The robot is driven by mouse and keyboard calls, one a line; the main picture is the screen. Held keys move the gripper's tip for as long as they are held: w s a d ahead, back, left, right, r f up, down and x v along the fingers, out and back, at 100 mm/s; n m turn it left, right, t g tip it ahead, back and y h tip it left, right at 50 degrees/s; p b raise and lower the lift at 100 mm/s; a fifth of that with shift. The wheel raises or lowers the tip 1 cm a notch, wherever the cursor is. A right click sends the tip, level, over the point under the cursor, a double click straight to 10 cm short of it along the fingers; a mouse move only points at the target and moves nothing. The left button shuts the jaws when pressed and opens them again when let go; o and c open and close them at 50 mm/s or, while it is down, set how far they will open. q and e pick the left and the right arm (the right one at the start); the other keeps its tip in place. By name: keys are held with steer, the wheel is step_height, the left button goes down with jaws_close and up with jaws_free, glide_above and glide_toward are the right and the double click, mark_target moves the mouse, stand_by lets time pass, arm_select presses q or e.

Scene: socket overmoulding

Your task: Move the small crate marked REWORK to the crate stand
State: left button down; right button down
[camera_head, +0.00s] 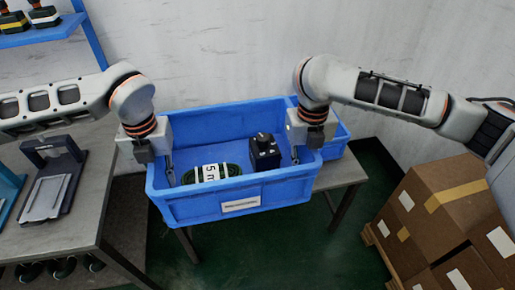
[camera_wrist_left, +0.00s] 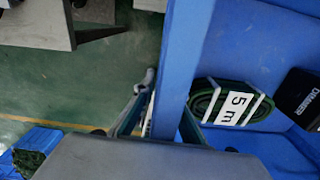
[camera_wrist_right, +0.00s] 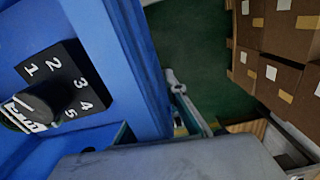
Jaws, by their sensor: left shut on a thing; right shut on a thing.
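A blue open crate (camera_head: 180,207) is between my two grippers, with a white label (camera_head: 240,205) on its front whose print is too small to read. Inside lie a green coil with a "5 m" band (camera_head: 212,173) and a black box with a knob (camera_head: 265,155). My left gripper (camera_head: 169,160) is shut on the crate's left wall; the wall also runs between its fingers in the left wrist view (camera_wrist_left: 178,70). My right gripper (camera_head: 296,152) is shut on the right wall. The crate's underside is hidden, so I cannot tell whether it touches the grey table (camera_head: 345,172) below.
Another blue crate (camera_head: 336,143) stands behind on the right. A grey workbench (camera_head: 85,215) with a dark fixture (camera_head: 55,175) is at left. Cardboard boxes (camera_head: 445,205) sit on a pallet at right. A blue shelf (camera_head: 40,35) is at upper left. Green floor lies in front.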

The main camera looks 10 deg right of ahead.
arm_select(q)
steer(key=shift+s+d, duration=0.15)
steer(key=shift+d, duration=0.05)
arm_select(e)
steer(key=shift+a+r, duration=0.15)
steer(key=shift+a, duration=0.15)
